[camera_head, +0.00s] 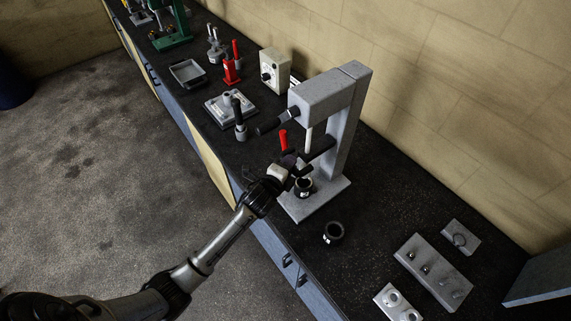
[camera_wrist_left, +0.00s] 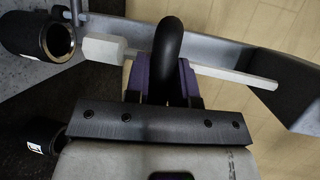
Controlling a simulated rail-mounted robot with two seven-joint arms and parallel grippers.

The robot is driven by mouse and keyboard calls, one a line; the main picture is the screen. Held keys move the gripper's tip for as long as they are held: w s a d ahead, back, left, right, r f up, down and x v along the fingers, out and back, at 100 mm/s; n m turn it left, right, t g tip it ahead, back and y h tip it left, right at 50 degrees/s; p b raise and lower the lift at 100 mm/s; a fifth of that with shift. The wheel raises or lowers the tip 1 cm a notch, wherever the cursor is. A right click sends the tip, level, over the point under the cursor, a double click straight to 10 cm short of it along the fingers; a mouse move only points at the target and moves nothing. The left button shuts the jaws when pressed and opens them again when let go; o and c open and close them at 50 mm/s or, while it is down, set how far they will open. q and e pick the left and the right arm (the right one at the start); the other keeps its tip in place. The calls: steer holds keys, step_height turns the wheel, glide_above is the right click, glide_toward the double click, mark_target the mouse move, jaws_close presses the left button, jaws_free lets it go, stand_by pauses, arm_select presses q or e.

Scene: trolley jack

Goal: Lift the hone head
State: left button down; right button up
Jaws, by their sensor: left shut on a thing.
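The hone stand (camera_head: 345,125) is a grey upright frame with an overhanging arm and a flat base. A pale spindle rod (camera_head: 308,138) hangs from the arm, with a black bar (camera_head: 320,148) beside it. My left gripper (camera_head: 290,168) reaches in from the left at this bar's height. In the left wrist view its purple-padded fingers (camera_wrist_left: 163,82) are shut on a black rounded handle (camera_wrist_left: 168,45). The pale rod (camera_wrist_left: 225,74) passes behind it. I cannot tell clearly which part is the hone head. A black sleeve (camera_head: 304,187) stands upright on the base below; my right gripper is out of view.
A second black sleeve (camera_head: 333,233) stands on the dark bench in front of the stand. Grey fixture blocks (camera_head: 434,270) lie at the right. The wall runs close behind.

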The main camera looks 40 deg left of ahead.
arm_select(q)
step_height(320, 180, up, 3)
steer(key=shift+f+p, duration=0.1)
steer(key=shift+p, duration=0.5)
steer(key=shift+r, duration=0.2)
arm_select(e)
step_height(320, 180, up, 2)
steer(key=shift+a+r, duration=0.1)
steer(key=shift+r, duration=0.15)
arm_select(q)
steer(key=shift+w, duration=0.1)
steer(key=c, duration=1)
jaws_free()
steer(key=shift+f, duration=0.1)
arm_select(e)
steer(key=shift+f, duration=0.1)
arm_select(q)
steer(key=shift+s, duration=0.2)
